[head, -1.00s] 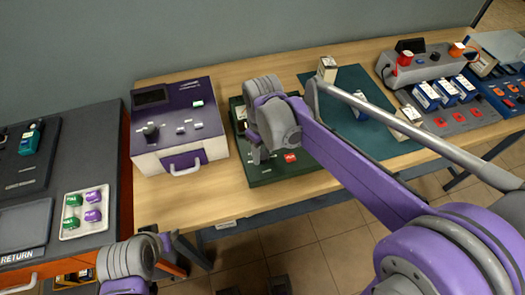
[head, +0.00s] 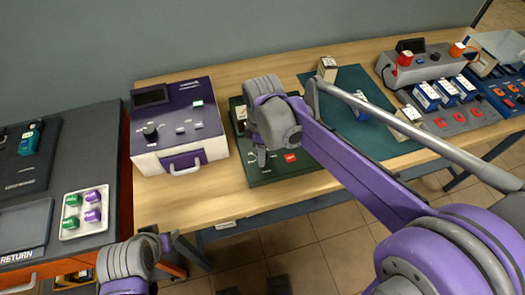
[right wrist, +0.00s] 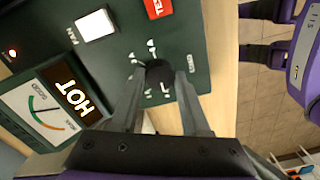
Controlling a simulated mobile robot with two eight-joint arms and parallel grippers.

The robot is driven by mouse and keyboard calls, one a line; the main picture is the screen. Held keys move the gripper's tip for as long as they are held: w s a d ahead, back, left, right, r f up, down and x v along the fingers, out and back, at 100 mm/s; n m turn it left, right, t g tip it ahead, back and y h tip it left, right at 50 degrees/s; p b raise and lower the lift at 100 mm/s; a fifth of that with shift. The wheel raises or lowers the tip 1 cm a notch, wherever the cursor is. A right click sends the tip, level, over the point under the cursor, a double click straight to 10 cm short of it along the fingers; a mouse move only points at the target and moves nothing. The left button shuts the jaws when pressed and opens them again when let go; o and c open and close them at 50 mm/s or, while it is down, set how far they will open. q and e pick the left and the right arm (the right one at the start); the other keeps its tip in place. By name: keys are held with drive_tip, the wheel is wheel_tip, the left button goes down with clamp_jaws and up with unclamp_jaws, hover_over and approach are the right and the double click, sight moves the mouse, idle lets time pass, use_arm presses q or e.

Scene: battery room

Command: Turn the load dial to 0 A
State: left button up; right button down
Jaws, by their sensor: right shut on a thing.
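The dark green load tester (head: 280,179) stands on the wooden table, partly hidden by my right arm in the head view. Its black load dial (right wrist: 158,73) is between the fingertips of my right gripper (right wrist: 159,80), which is shut on it. White marks surround the dial, but their labels are too small to read. The panel also has a gauge (right wrist: 42,112) and a lit HOT sign (right wrist: 86,94). My right gripper also shows in the head view (head: 261,160), over the tester's left part. My left gripper (head: 166,241) is low at the left, before the table edge.
The tester has a red TEST button (right wrist: 158,8) and a white button (right wrist: 96,25) near the dial. A purple-and-white box (head: 180,125) stands left of it. A green mat (head: 340,125) lies right. A tray (head: 84,212) of coloured pieces sits on the left bench.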

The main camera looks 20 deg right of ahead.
idle(0.4)
drive_tip(key=shift+c, duration=1.8)
unclamp_jaws()
wheel_tip(320, 180, up, 11)
drive_tip(key=shift+p, duration=0.4)
drive_tip(key=shift+f, duration=0.1)
drive_tip(key=s+d+f+m+t, duration=0.1)
drive_tip(key=s+d+f+m, duration=0.1)
drive_tip(key=s+f+m, duration=0.1)
drive_tip(key=s+d+f+m+t, duration=0.2)
drive_tip(key=s+f+m, duration=0.2)
drive_tip(key=s+m, duration=0.2)
drive_tip(key=s+d+f+m+t+p, duration=0.1)
drive_tip(key=s+d+f+m+t, duration=0.1)
drive_tip(key=s+f+m, duration=0.2)
drive_tip(key=shift+s+d+f+m, duration=0.15)
drive_tip(key=shift+s+m, duration=0.1)
drive_tip(key=shift+s, duration=0.3)
drive_tip(key=shift+s+d+f+m, duration=0.1)
drive_tip(key=shift+s+m, duration=0.15)
drive_tip(key=shift+s, duration=0.25)
